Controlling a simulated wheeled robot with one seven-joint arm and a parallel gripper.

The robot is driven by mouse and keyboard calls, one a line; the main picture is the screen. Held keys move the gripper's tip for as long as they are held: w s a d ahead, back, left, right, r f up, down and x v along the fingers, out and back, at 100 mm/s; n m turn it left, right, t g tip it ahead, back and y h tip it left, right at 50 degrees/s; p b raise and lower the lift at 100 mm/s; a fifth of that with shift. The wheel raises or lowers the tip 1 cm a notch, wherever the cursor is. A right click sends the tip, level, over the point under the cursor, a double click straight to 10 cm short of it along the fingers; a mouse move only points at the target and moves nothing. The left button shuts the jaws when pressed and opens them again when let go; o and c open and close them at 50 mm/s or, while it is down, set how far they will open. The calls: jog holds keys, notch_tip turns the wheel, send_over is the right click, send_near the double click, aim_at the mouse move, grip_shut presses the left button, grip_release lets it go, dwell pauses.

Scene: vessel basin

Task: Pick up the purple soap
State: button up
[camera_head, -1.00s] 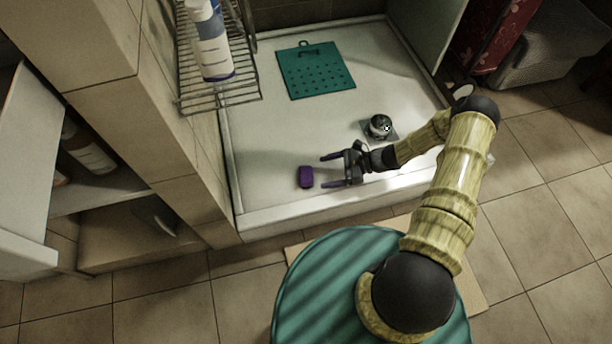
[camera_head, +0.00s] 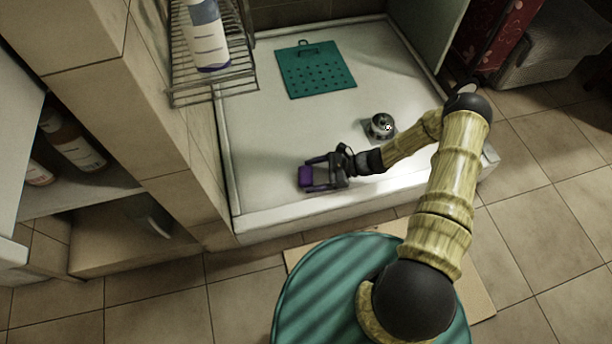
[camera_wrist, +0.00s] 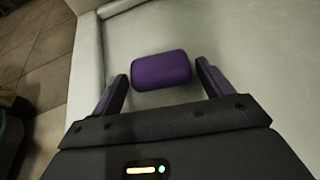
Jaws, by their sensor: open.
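The purple soap (camera_head: 305,178) is a small rounded block on the white basin floor near its front left. In the wrist view the soap (camera_wrist: 161,70) lies ahead of and partly between the two fingertips, with a gap on each side. My gripper (camera_head: 318,175) is open, and its fingers reach either side of the soap from the right. In the wrist view my gripper (camera_wrist: 163,80) shows both dark purple fingers spread apart, with nothing held. Whether the fingers are at the soap's height is hard to tell.
The white basin (camera_head: 270,130) has a raised front rim (camera_head: 300,212). A teal perforated mat (camera_head: 316,70) lies at the back, and a round metal drain piece (camera_head: 379,126) stands to the right. A wire rack (camera_head: 215,85) with a bottle (camera_head: 205,38) hangs at the left wall.

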jog(key=shift+c, duration=0.2)
jog(key=c, duration=0.7)
jog(key=shift+c, duration=0.2)
jog(key=shift+r+p, duration=0.35)
jog(key=shift+r, duration=0.1)
notch_tip(320, 180, up, 9)
jog(key=p, duration=0.6)
